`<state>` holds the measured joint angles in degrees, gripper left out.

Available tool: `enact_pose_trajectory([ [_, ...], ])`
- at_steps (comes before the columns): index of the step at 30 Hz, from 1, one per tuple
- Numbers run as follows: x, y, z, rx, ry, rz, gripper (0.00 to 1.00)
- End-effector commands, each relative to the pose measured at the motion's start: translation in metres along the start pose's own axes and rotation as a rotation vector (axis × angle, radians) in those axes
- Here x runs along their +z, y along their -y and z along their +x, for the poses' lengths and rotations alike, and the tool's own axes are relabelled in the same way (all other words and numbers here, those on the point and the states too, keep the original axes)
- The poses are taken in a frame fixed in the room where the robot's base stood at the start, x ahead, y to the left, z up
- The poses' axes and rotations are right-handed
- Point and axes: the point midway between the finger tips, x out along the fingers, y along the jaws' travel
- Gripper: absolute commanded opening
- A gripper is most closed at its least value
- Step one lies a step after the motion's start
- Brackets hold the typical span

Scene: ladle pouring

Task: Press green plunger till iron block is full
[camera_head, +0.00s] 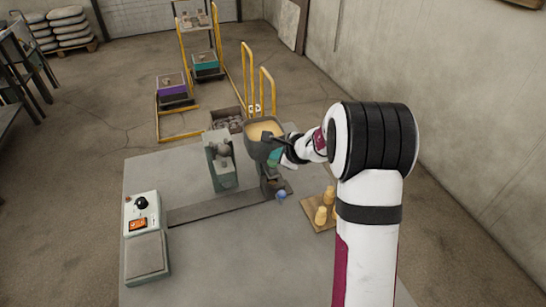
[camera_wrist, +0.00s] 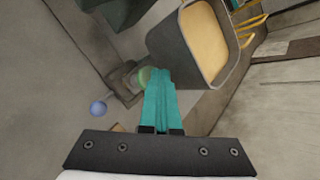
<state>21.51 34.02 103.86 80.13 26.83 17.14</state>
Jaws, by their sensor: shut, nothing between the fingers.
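My gripper (camera_head: 274,158) is shut, its teal fingers pressed together with nothing between them. In the wrist view the fingertips (camera_wrist: 155,72) overlap a green rounded knob (camera_wrist: 144,76), which appears to be the green plunger. I cannot tell whether they touch it. A dark grey block (camera_head: 270,187), probably the iron block, sits under the hopper and shows in the wrist view (camera_wrist: 118,80). Its inside is hidden, so its fill cannot be told. A grey hopper (camera_head: 254,143) of pale yellow material (camera_wrist: 203,40) stands directly beside my fingers.
A blue ball (camera_head: 281,195) is in front of the block. A grey-green upright stand (camera_head: 219,165) is left of the hopper. A board with yellow pieces (camera_head: 325,208) lies right, near my arm. A control box with a black knob (camera_head: 141,204) is left. The table's front middle is clear.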

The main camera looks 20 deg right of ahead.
Motion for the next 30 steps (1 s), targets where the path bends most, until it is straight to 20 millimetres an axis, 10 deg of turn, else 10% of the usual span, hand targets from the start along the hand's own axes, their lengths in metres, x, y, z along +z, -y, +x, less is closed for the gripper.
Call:
enact_pose_trajectory([
  [30, 0.012, 0.012, -0.017, 0.0, 0.0, -0.001, 0.0],
])
